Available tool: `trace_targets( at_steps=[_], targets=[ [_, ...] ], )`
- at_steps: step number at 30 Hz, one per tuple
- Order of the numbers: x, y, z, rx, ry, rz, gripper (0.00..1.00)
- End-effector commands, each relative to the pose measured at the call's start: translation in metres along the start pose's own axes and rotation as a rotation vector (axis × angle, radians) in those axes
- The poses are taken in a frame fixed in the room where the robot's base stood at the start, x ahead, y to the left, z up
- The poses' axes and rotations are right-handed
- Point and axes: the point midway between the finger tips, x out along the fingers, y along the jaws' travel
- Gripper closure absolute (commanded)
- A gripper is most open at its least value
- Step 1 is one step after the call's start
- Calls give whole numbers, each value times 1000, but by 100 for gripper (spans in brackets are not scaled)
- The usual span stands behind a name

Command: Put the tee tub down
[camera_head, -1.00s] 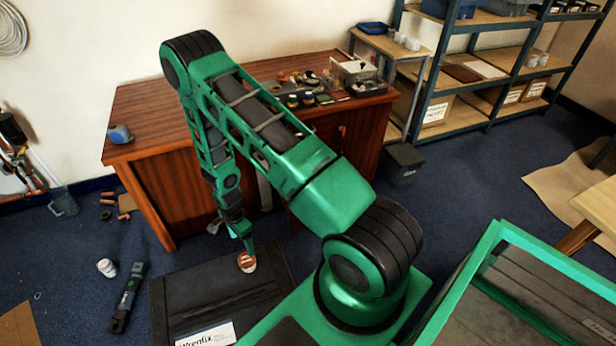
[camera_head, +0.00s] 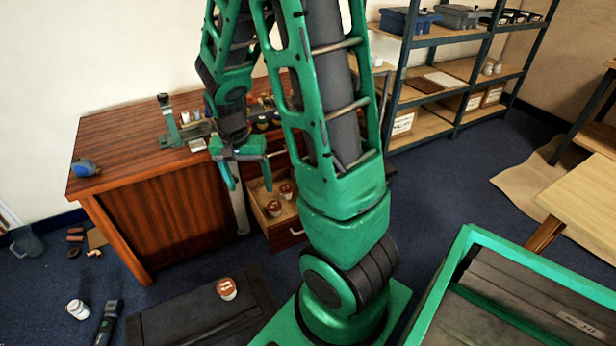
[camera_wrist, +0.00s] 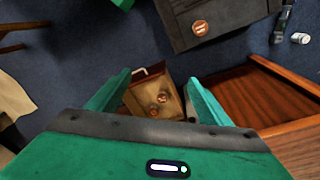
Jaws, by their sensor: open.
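A white tub with a red-brown lid (camera_head: 227,288), which I take to be the tee tub, stands upright on the black case (camera_head: 180,318) on the floor. The lettering on its lid is too small to read. In the wrist view the tub (camera_wrist: 200,27) shows at the top, on the dark case (camera_wrist: 226,12). My gripper (camera_head: 249,184) is open and empty, up near the front of the desk and well apart from the tub. In the wrist view its two fingers (camera_wrist: 157,86) are spread, with nothing between them but the drawer further below.
An open desk drawer (camera_head: 263,220) holds two similar lidded tubs (camera_head: 274,208). The wooden desk (camera_head: 135,140) carries small parts and a stand. A white tub (camera_head: 77,309) and a dark tool (camera_head: 108,322) are on the floor at left. Shelving (camera_head: 437,98) stands at the back right.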

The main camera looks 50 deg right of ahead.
Motion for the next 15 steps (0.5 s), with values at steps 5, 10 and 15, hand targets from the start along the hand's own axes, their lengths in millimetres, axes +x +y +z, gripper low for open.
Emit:
trace_targets(
  at_steps=[5,10,15],
  targets=[
    [-47,47,14,-88,-6,-9,27],
    [-81,91,36,-181,-21,-22,27],
    [-107,132,65,-275,-39,-45,27]
  ],
)
